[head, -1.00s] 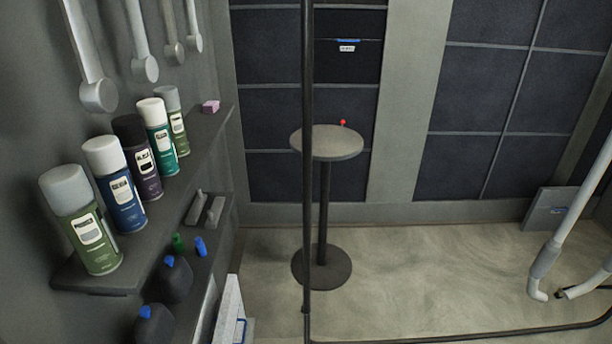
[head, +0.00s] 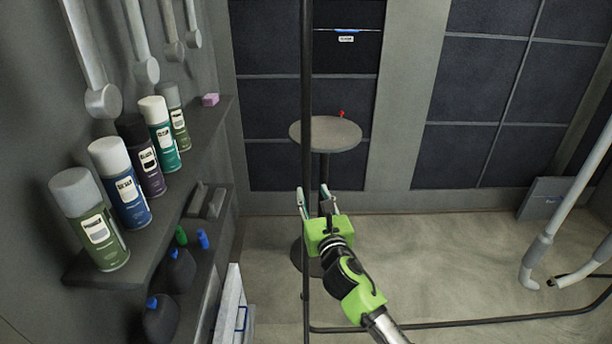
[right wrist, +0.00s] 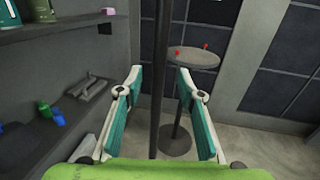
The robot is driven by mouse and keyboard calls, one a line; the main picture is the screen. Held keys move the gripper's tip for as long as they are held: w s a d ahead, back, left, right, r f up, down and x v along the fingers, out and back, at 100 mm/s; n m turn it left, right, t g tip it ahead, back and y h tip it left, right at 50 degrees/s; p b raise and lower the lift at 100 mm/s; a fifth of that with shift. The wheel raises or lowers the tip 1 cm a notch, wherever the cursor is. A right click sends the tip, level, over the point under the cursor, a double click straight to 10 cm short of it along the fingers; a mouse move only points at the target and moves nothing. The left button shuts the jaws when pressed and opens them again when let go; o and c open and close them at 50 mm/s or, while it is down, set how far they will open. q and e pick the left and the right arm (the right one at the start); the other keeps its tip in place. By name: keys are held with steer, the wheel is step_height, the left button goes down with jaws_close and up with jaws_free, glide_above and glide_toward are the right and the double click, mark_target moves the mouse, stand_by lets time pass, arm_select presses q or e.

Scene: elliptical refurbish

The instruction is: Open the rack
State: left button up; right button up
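A tall thin black upright bar (head: 306,80) joins a black bottom rail (head: 470,323), forming an open frame that may be the rack. My right gripper (head: 317,195) has come up to the bar from below with its fingers spread. In the right wrist view the bar (right wrist: 160,40) stands between the two open fingers (right wrist: 160,78), apparently touching neither. I cannot tell whether the bar is within the fingers' depth or just beyond the tips. My left gripper is not in view.
A round pedestal table (head: 326,134) with a small red item stands behind the bar. On the left wall, a shelf (head: 150,245) holds several spray cans, with bottles below. White pipes (head: 565,210) stand at right. The floor between is mostly clear.

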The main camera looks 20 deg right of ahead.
mark_target(307, 179)
steer(key=w, duration=0.9)
steer(key=shift+d, duration=0.35)
jaws_close()
